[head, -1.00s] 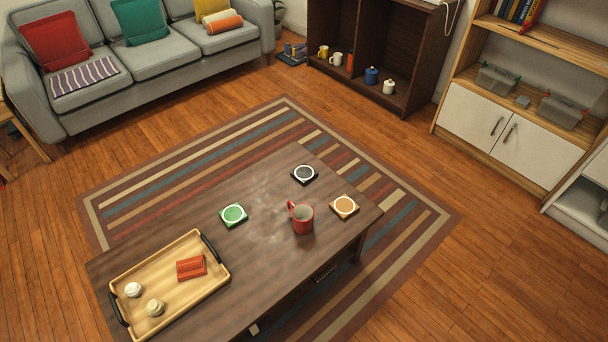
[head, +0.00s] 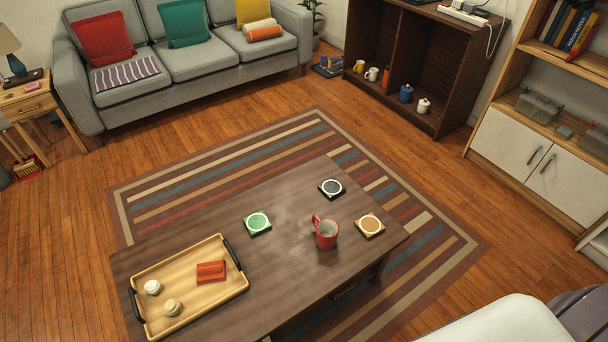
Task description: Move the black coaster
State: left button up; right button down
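The black coaster (head: 331,188) lies flat near the far edge of the dark wooden coffee table (head: 200,250). It has a pale ring on its face and nothing stands on it. A green coaster (head: 257,223) lies to its left and nearer. An orange-brown coaster (head: 369,225) lies to its right and nearer. A red mug (head: 326,234) stands upright between these two, apart from the black coaster. Neither of my grippers shows in the head view. A white and dark part at the bottom right appears to be my own arm.
A wooden tray (head: 190,318) with black handles holds a red item (head: 211,271) and two small pale round things on the table's left. A striped rug (head: 135,205) lies under the table. A grey sofa (head: 190,75), dark shelf unit (head: 440,75) and white-doored cabinet (head: 515,150) stand behind.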

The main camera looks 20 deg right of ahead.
aim_at(331, 188)
jog(key=i+l+u, duration=0.1)
jog(key=l+u, duration=0.6)
jog(key=l, duration=0.2)
jog(key=l+u, duration=0.35)
jog(key=l, duration=0.1)
